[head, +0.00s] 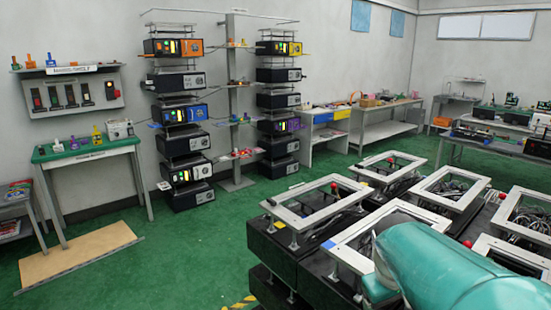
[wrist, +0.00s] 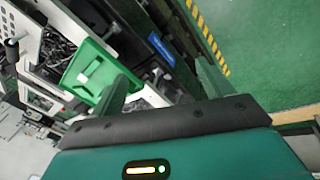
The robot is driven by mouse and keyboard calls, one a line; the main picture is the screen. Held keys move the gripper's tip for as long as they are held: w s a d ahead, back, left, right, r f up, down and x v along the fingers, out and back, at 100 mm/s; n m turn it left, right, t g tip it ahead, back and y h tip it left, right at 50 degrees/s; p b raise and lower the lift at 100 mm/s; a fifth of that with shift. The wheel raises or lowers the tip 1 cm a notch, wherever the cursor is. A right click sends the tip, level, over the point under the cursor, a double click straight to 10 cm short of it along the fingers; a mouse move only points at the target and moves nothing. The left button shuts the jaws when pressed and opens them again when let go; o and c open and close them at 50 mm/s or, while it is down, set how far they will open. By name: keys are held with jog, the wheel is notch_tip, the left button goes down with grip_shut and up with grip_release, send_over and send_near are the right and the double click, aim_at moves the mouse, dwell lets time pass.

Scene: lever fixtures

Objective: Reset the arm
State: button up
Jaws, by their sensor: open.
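My gripper (wrist: 164,84) shows in the wrist view, with two green fingers spread apart and nothing held between them. It is above dark equipment frames that fill the upper middle of that view. In the head view my teal arm (head: 450,265) lies low at the right, over the frame-topped black benches. My gripper's fingers cannot be made out in that view.
A green box-like part (wrist: 88,70) is left of the fingers. Black benches with metal frames (head: 315,205) crowd the right. A lever panel (head: 70,92) hangs above a green table (head: 85,152). Racks of black units (head: 182,120) stand behind.

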jog(key=s+a+r+m+t+y, duration=0.2)
jog(key=s+a, duration=0.6)
jog(key=s, duration=0.4)
jog(key=shift+s+r+t, duration=0.25)
jog(key=shift+r+t, duration=0.15)
jog(key=shift+t, duration=0.2)
jog(key=shift+d, duration=0.1)
